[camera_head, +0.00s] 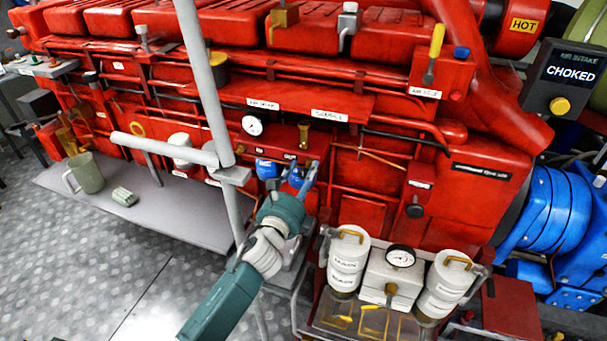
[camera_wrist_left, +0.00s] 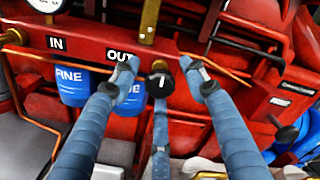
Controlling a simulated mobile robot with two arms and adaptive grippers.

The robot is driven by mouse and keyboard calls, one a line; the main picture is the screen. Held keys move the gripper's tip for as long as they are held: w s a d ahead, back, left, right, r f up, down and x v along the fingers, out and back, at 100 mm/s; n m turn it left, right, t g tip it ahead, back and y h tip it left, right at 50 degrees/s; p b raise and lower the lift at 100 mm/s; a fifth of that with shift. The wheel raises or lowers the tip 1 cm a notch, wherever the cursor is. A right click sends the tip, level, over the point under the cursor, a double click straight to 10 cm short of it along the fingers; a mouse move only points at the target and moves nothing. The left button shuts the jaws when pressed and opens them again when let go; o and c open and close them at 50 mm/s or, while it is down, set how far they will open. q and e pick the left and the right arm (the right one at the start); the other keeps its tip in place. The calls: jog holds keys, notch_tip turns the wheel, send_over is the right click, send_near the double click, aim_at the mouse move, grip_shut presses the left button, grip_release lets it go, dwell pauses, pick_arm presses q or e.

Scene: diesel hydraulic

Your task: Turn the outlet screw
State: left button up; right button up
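The outlet screw is likely the black round knob (camera_wrist_left: 158,85) with a white mark, just below the OUT label (camera_wrist_left: 121,57) on the red engine in the left wrist view. In the head view, my gripper hides it. My left gripper (camera_wrist_left: 158,74) is open, with its blue-grey fingers spread around the knob: one on the left, one on the right, one below. Gaps show at the left and right fingers; I cannot tell whether the lower finger touches it. In the head view, the left gripper (camera_head: 304,172) reaches up to the engine front. My right gripper is not in view.
Blue filters (camera_wrist_left: 72,86) marked FINE hang left of the knob, close to the left finger. A brass fitting (camera_wrist_left: 148,20) stands above it. A copper pipe (camera_wrist_left: 225,70) runs at the right. White canisters (camera_head: 348,258) and a gauge (camera_head: 400,257) stand in front at the lower right.

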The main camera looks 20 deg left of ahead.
pick_arm(q)
grip_shut()
jog(key=shift+n, duration=0.3)
jog(key=n, duration=1)
jog(key=shift+n, duration=0.3)
jog(key=n+p, duration=0.1)
jog(key=n, duration=0.2)
jog(key=shift+n, duration=0.4)
jog(key=n, duration=0.3)
jog(key=shift+n+p, duration=0.3)
jog(key=shift+p, duration=0.1)
jog(key=n+p, duration=0.1)
jog(key=n, duration=0.3)
jog(key=shift+f+n, duration=0.1)
jog(key=shift+n, duration=1.2)
jog(key=shift+p, duration=0.3)
